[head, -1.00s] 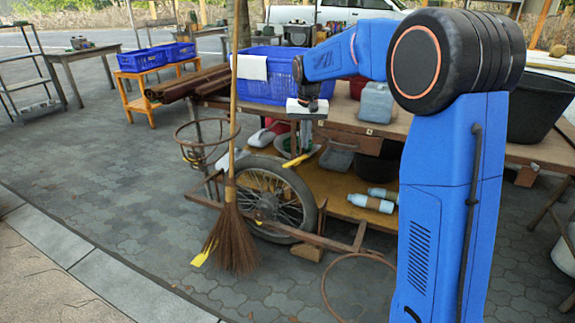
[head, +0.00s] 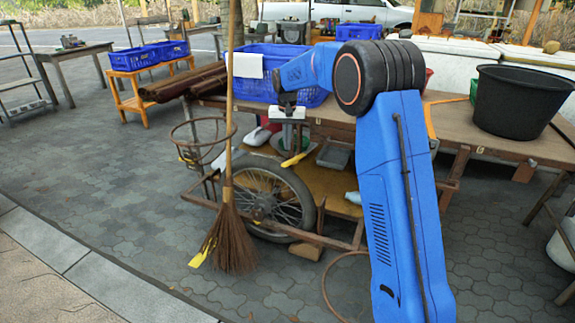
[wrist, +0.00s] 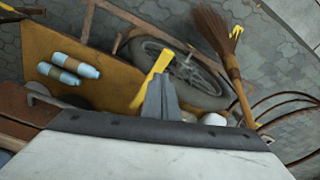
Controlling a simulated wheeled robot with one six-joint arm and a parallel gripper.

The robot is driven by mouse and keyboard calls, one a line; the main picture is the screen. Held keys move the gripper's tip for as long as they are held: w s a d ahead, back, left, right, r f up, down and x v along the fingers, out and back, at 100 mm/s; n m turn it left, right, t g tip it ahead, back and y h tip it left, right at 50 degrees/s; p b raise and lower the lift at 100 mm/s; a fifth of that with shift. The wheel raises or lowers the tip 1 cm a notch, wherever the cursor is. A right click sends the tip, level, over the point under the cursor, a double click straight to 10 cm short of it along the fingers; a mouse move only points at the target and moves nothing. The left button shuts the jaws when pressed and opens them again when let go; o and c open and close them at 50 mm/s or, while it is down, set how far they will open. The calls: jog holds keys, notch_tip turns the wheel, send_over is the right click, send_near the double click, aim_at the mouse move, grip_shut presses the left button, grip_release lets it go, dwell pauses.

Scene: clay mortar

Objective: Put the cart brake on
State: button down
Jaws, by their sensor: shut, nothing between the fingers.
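The cart (head: 333,243) has a spoked wheel (head: 268,200) under its wooden deck. A yellow lever (head: 294,160), likely the brake handle, slants above the wheel; it also shows in the wrist view (wrist: 151,78). My gripper (head: 291,151) points down just above the lever. In the wrist view my gripper's shut fingers (wrist: 160,80) overlap the lever's lower part in the picture, with nothing held between them. Whether they touch the lever cannot be told. The lever's lower end and its mounting are partly hidden behind the fingers.
A broom (head: 231,235) stands upright left of the wheel, beside a wire ring basket (head: 203,133). A blue crate (head: 255,88) sits above on the table. Bottles (wrist: 69,66) lie on the lower shelf. A black tub (head: 522,100) stands at right.

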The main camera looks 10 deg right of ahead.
aim_at(288, 163)
jog(key=shift+f, duration=0.1)
jog(key=shift+w+d+f, duration=0.1)
jog(key=shift+w+f, duration=0.05)
jog(key=shift+f, duration=1.55)
jog(key=shift+w+d+f, duration=0.1)
jog(key=shift+w+f, duration=0.05)
jog(key=shift+f, duration=1.55)
jog(key=shift+f, duration=2.2)
jog(key=s, duration=0.2)
jog(key=s+a+r, duration=0.1)
